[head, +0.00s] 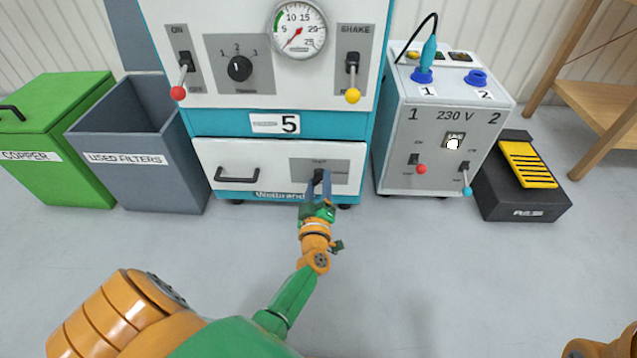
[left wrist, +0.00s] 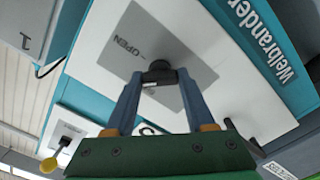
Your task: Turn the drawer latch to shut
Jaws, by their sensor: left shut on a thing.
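The drawer (head: 270,185) is a white front low on the teal and white machine, flush with it as far as I can see. The drawer latch (head: 318,175) is a small dark knob on a grey plate at the drawer's right side. My left gripper (head: 319,180) reaches up to it from below and partly covers it. In the left wrist view, the two blue-grey fingers of my left gripper (left wrist: 159,76) close on the dark latch (left wrist: 158,66). An OPEN marking shows on the plate beside it. The latch's exact angle is hard to tell. My right gripper is out of view.
A black drawer handle (head: 237,177) is left of the latch. A grey used-filters bin (head: 135,185) and green copper bin (head: 70,185) stand left. A 230 V box (head: 437,170) and black-yellow pedal (head: 525,200) stand right. The floor in front is clear.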

